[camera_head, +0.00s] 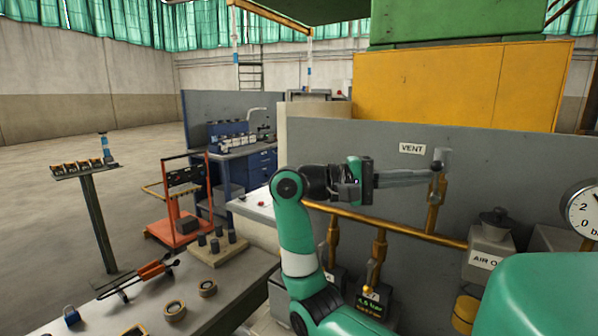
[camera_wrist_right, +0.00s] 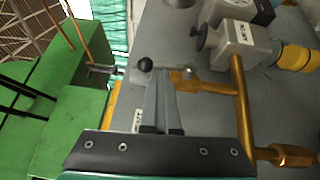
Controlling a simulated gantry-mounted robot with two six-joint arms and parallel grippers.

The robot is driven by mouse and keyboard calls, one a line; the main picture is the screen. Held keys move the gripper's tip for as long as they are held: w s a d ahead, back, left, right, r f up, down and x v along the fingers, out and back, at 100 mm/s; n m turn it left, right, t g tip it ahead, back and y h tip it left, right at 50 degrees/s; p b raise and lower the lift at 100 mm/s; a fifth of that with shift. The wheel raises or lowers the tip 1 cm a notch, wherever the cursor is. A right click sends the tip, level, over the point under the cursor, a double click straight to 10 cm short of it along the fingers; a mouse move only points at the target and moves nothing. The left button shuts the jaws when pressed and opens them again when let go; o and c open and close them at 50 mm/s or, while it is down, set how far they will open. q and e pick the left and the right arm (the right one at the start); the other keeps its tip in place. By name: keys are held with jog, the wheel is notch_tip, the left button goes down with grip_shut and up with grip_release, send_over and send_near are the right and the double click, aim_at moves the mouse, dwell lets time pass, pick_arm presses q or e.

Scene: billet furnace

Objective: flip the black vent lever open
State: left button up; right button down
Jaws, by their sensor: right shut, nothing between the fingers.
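The black vent lever shows as a round black knob (camera_wrist_right: 145,64) in the right wrist view, and as a small dark knob (camera_head: 437,165) in the head view. It sits at the brass vent valve (camera_head: 433,200), right of the VENT label (camera_head: 412,148). The brass valve body also shows in the wrist view (camera_wrist_right: 190,82). My right gripper (camera_head: 428,175) is shut and empty, with its fingers pointing right at the valve. In the wrist view its fingertips (camera_wrist_right: 160,72) appear just right of the knob; whether they touch it I cannot tell. My left gripper is out of view.
A brass pipe (camera_head: 395,226) runs below the gripper along the grey panel (camera_head: 530,175). A grey AIR valve box (camera_head: 488,247) and a pressure gauge (camera_head: 583,210) stand to the right. A table (camera_head: 140,310) with tape rolls and tongs is at lower left.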

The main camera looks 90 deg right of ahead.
jog(key=shift+s+a+r, duration=0.1)
jog(key=shift+r, duration=0.25)
dwell(0.4)
jog(key=w+d+p, duration=0.2)
jog(key=w+p, duration=0.2)
jog(key=w, duration=0.9)
jog(key=shift+f, duration=0.3)
